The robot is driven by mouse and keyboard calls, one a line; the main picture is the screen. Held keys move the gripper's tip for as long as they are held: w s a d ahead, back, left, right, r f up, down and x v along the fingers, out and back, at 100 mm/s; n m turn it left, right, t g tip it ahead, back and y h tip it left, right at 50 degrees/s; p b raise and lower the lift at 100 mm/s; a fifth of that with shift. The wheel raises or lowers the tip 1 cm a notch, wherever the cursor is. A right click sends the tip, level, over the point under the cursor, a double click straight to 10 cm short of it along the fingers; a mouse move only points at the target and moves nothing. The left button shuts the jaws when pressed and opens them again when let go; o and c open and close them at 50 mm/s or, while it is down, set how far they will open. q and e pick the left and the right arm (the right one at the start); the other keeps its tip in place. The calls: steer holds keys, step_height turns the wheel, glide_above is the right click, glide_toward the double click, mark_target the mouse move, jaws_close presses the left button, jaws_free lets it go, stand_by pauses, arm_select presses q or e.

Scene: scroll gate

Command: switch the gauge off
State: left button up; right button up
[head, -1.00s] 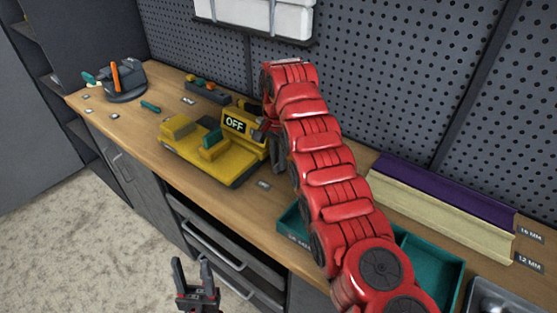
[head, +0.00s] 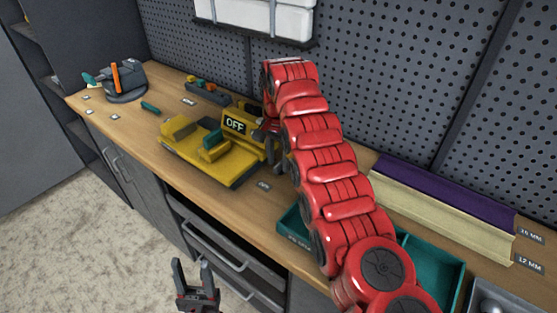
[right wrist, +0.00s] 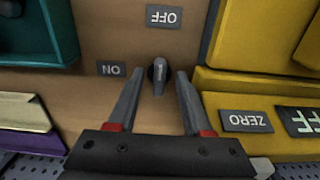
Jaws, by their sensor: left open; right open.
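The yellow gauge (head: 215,160) stands on the workbench, and its display (head: 234,124) reads OFF. In the right wrist view, a small dark knob (right wrist: 158,74) sits beside the gauge, near an OFF label (right wrist: 163,16) and an ON label (right wrist: 111,69). My right gripper (right wrist: 159,76) is open, with a fingertip on each side of the knob and gaps showing. I cannot tell how far down the fingers reach. In the head view my right arm hides the knob. My left gripper (head: 192,264) is open and empty in front of the bench.
A teal tray (head: 432,262) lies right of the gauge, partly behind my right arm. Purple (head: 445,190) and cream (head: 440,215) bars lie along the pegboard (head: 400,80). A dark tool stand (head: 123,82) is at the far left. A ZERO label (right wrist: 246,121) is on the gauge.

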mark_target(279, 164)
steer(key=shift+r, duration=0.7)
step_height(279, 164, up, 16)
steer(key=p, duration=1.4)
steer(key=shift+f+p, duration=0.2)
steer(key=shift+p, duration=0.1)
steer(key=shift+r, duration=0.1)
